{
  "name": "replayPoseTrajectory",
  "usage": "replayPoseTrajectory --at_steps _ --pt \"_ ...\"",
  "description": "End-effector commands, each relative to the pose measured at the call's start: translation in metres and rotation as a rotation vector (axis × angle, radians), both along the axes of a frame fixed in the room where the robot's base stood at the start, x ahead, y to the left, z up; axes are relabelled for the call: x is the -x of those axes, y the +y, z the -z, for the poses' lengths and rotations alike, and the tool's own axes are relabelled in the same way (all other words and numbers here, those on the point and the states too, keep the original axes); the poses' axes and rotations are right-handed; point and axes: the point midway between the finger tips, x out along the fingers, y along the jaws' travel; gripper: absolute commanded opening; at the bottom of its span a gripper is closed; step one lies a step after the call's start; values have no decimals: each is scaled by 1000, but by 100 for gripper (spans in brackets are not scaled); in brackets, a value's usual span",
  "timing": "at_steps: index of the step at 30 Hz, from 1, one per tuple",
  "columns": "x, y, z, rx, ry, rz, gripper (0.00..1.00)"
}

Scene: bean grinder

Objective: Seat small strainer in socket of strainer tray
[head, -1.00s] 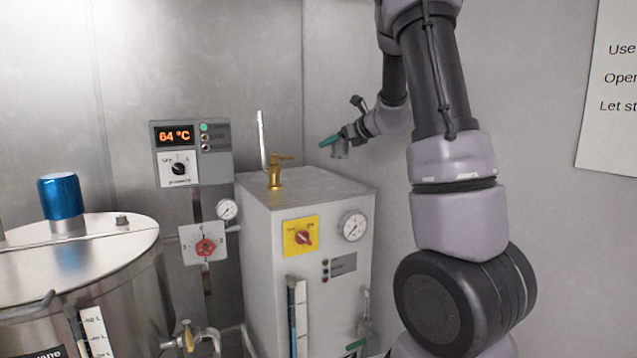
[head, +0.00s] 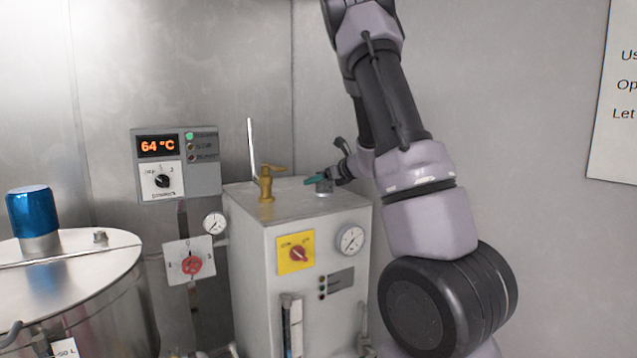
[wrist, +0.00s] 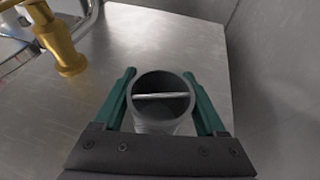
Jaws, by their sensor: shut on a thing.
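My gripper (wrist: 162,98) has green fingers and is shut on a small grey metal cup with a bar across its mouth, which I take to be the small strainer (wrist: 160,122). In the head view my gripper (head: 315,181) holds the strainer (head: 324,187) at the top of the metal box, near its back right part. I cannot tell whether the strainer touches the top or hangs just above it. I cannot make out a strainer tray or a socket in either view.
The box top (head: 300,207) carries a brass valve (head: 266,183) with an upright metal rod beside it, left of my gripper. The box front has a yellow switch plate (head: 284,262) and a gauge (head: 350,240). A steel tank (head: 100,285) stands at left. Walls close in behind and right.

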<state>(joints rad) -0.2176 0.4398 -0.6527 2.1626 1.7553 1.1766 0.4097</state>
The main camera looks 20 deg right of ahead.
Motion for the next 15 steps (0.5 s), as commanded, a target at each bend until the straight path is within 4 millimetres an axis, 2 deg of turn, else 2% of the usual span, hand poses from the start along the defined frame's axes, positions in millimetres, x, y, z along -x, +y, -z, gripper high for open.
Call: replayPoseTrajectory --at_steps 13,14,15 --pt "0 0 8 0 -1 1 15" --pt "0 0 8 1 -1 1 85" --pt "0 0 7 1 -1 1 100"
